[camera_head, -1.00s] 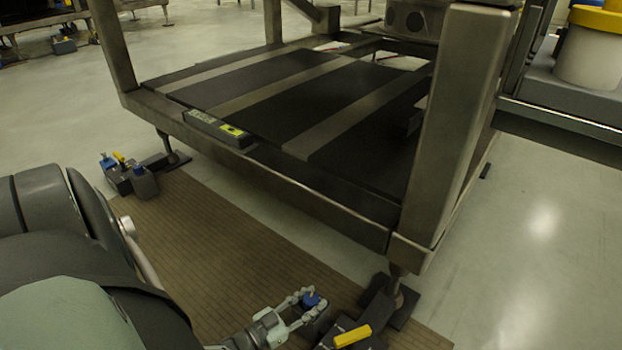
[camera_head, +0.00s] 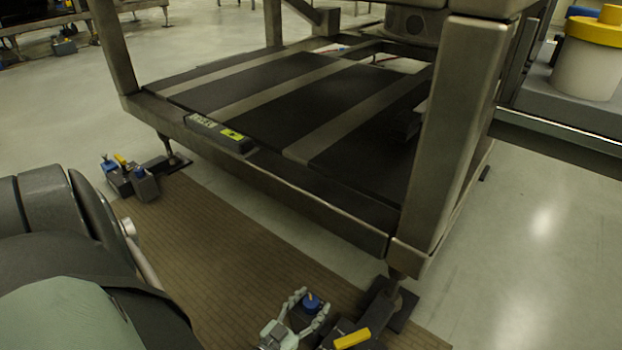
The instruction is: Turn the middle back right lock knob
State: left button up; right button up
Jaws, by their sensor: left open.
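A blue lock knob (camera_head: 312,300) sits on a dark lock block on the floor, at the bottom middle of the head view, beside a foot of the metal frame. My left gripper (camera_head: 314,301) is open, with one finger on each side of this blue knob. I cannot tell whether either finger touches it. A yellow handle (camera_head: 352,338) lies on the dark foot clamp just right of the gripper. The frame's left foot has a similar dark lock group with a yellow handle (camera_head: 120,159) and blue knobs (camera_head: 108,163). My right gripper is out of view.
The metal frame (camera_head: 300,203) with its striped black deck stands close behind the gripper, its thick post (camera_head: 455,140) at the right. A brown ribbed mat (camera_head: 200,230) covers the floor left of the gripper. A grey cart with a yellow-lidded white container (camera_head: 585,68) stands at the upper right.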

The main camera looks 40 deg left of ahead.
pick_arm(q)
jog(key=s+d, duration=0.1)
jog(key=s, duration=1.1)
jog(key=shift+d, duration=0.25)
